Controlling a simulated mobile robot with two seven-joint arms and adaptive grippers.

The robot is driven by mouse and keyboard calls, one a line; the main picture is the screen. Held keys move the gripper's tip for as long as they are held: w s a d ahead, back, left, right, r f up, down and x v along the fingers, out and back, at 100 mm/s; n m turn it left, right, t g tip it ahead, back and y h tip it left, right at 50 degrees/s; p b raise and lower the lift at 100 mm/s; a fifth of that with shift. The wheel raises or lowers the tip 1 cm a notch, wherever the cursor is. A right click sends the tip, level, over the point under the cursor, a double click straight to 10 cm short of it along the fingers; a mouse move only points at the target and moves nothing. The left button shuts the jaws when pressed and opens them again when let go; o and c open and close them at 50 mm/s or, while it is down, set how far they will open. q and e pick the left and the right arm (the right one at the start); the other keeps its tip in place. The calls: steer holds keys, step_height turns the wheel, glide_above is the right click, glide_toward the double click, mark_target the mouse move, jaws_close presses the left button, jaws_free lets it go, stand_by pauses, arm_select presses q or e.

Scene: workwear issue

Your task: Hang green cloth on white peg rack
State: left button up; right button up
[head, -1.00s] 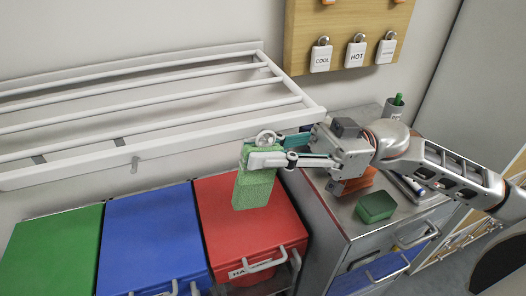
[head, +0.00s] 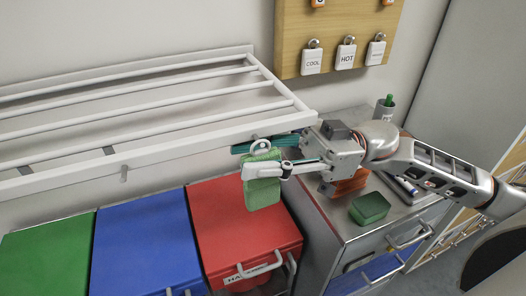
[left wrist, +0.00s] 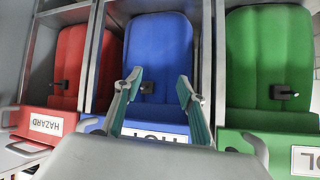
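The green cloth (head: 262,191) hangs upright below the front rail of the white peg rack (head: 180,148), near its right end. A pale loop tops the cloth, close to a peg on that rail; I cannot tell for certain whether it is over the peg. My right gripper (head: 246,160) is open around the cloth's upper part, one finger in front and one behind at the rail. My left gripper (left wrist: 160,88) is open and empty in the left wrist view, in front of the bins; it is not in the head view.
Red (head: 245,225), blue (head: 145,243) and green (head: 45,255) lidded bins stand below the rack. On the metal counter at right are a green sponge (head: 369,207), an orange block (head: 348,184) and a grey cup (head: 383,112). A tag board (head: 330,30) is above.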

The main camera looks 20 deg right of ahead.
steer(key=v, duration=1.2)
